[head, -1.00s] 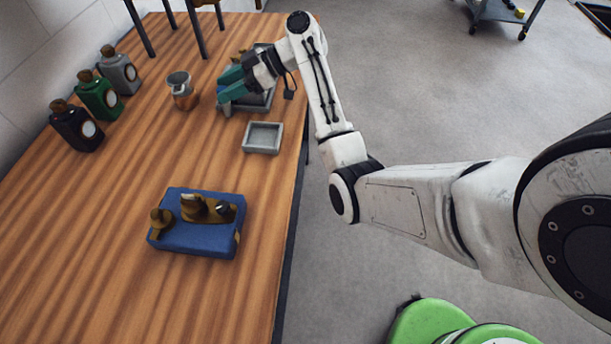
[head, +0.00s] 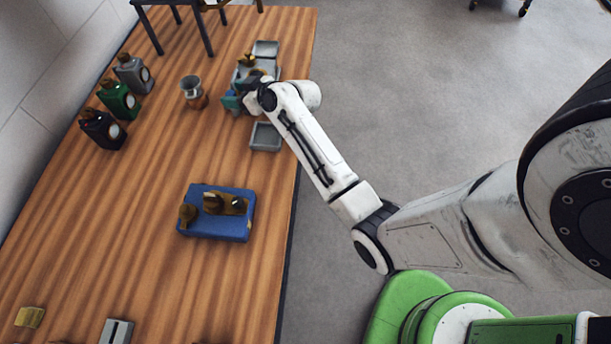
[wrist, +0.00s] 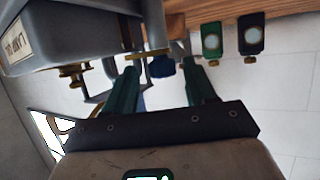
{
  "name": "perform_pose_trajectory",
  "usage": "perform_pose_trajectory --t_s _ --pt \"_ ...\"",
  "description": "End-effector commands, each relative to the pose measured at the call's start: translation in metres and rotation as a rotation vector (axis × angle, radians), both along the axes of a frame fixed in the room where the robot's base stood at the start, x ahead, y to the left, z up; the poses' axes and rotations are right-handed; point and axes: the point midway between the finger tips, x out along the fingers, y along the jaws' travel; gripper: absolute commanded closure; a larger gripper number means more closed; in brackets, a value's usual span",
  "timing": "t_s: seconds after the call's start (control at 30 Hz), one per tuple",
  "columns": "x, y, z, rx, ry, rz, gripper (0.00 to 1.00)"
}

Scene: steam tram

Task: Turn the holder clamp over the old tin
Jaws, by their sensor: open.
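A grey fixture with brass parts (head: 247,61) stands near the table's right edge; I take it for the holder with its clamp. In the wrist view a grey body with a pale label (wrist: 70,38), a brass bar (wrist: 147,52) and a blue knob (wrist: 161,66) show close up. My gripper (wrist: 160,88) has green fingers, spread apart and empty, near the bar and knob. I cannot tell whether they touch. In the head view my gripper (head: 232,100) is beside the fixture, partly hidden by my arm. I cannot make out the old tin for sure.
A grey and copper can (head: 193,92) stands left of my gripper. A small grey tray (head: 266,137) and a blue block with brass fittings (head: 217,228) lie nearer. Bare tabletop lies between.

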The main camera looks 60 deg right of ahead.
Motion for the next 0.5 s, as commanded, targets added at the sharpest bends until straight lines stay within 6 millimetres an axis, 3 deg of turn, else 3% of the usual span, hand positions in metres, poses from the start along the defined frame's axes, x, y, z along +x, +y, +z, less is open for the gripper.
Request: perform_pose_trajectory --t_s 0.5 --pt "0.0021 0.0081 -0.0021 -0.002 0.001 -0.240 0.45"
